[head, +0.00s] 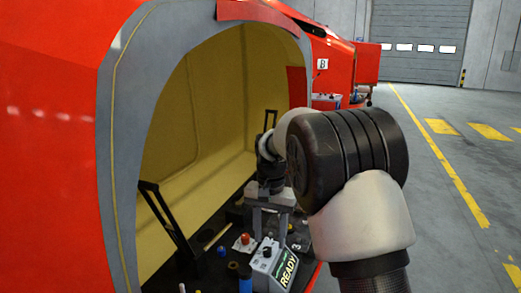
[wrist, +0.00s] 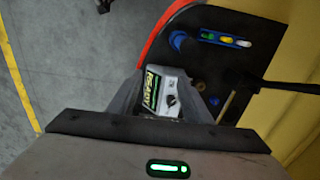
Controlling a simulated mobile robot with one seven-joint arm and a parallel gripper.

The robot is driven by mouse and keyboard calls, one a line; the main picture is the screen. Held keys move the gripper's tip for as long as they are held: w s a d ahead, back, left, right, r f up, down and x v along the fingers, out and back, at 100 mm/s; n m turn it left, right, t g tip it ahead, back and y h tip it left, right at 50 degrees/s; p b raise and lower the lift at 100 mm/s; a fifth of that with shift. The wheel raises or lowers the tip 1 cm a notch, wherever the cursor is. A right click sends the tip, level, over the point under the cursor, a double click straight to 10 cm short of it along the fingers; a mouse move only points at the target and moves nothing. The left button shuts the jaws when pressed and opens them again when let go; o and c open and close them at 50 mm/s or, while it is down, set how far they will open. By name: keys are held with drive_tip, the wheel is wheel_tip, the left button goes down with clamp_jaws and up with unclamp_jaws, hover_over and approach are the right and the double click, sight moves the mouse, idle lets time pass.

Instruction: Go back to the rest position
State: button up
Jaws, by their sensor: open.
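My gripper (head: 269,222) is inside the opening of the red nosecone (head: 60,110), above the black work surface, with its two grey fingers apart and nothing between them. The grey box marked READY (head: 272,266), with a black knob, stands just in front of and below it. In the wrist view, the READY box (wrist: 160,94) shows between the spread fingers of my gripper (wrist: 162,100); whether they touch it cannot be told. My arm covers the right part of the opening in the head view.
The black surface holds a red button (head: 243,241), a blue cylinder (head: 245,279) and black upright handles (head: 165,215). A tray of coloured pieces (wrist: 223,40) shows in the wrist view. The yellow inner wall (head: 215,110) encloses the space. Grey floor (head: 450,230) lies open at right.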

drive_tip(key=s+d+r+n+t+p, duration=0.15)
drive_tip(key=s+d+r+p, duration=0.3)
drive_tip(key=s+r, duration=0.6)
drive_tip(key=s+d+r+n+t+p, duration=0.15)
drive_tip(key=s+d+r+p, duration=0.4)
drive_tip(key=r, duration=0.85)
drive_tip(key=s+d+r+n+t+p, duration=0.1)
drive_tip(key=s+p, duration=0.3)
drive_tip(key=s, duration=0.9)
drive_tip(key=shift+d+r+t, duration=0.2)
drive_tip(key=shift+r+t, duration=0.5)
drive_tip(key=shift+t, duration=0.1)
